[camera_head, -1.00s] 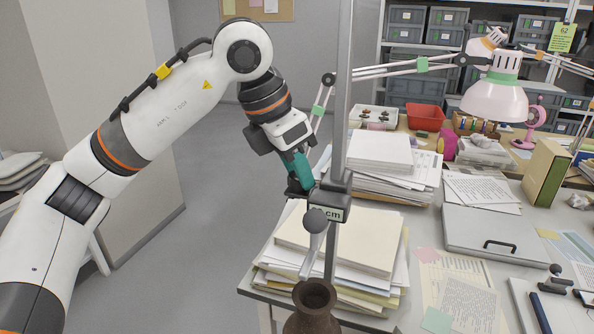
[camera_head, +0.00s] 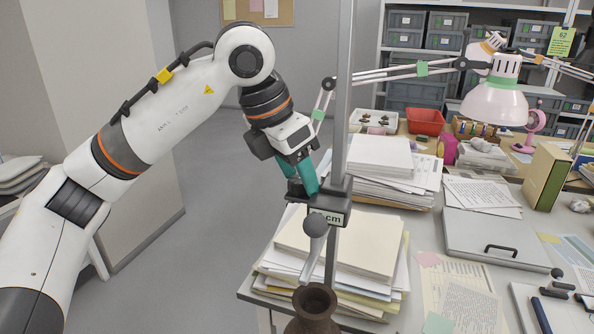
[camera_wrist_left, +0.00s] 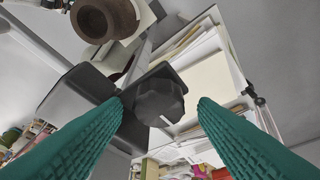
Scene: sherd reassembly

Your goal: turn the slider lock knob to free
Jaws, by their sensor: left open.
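The slider (camera_head: 338,190) is a dark block with a "cm" label on a grey upright post (camera_head: 345,110). Its lock knob (camera_wrist_left: 160,100) is dark and faceted with a white mark line, seen in the left wrist view. My left gripper (camera_head: 302,181) has teal fingers and is at the slider's left side. In the left wrist view the open fingers (camera_wrist_left: 157,104) stand on either side of the knob, with a visible gap on the right; contact on the left cannot be told. In the head view the fingers largely hide the knob. My right gripper is not in view.
A grey ball joint (camera_head: 316,223) with a bent rod hangs below the slider. A brown vessel neck (camera_head: 314,303) stands beneath it. Paper stacks (camera_head: 350,240) lie close behind the post. A pink lamp (camera_head: 495,103) stands further right. Open floor is to the left.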

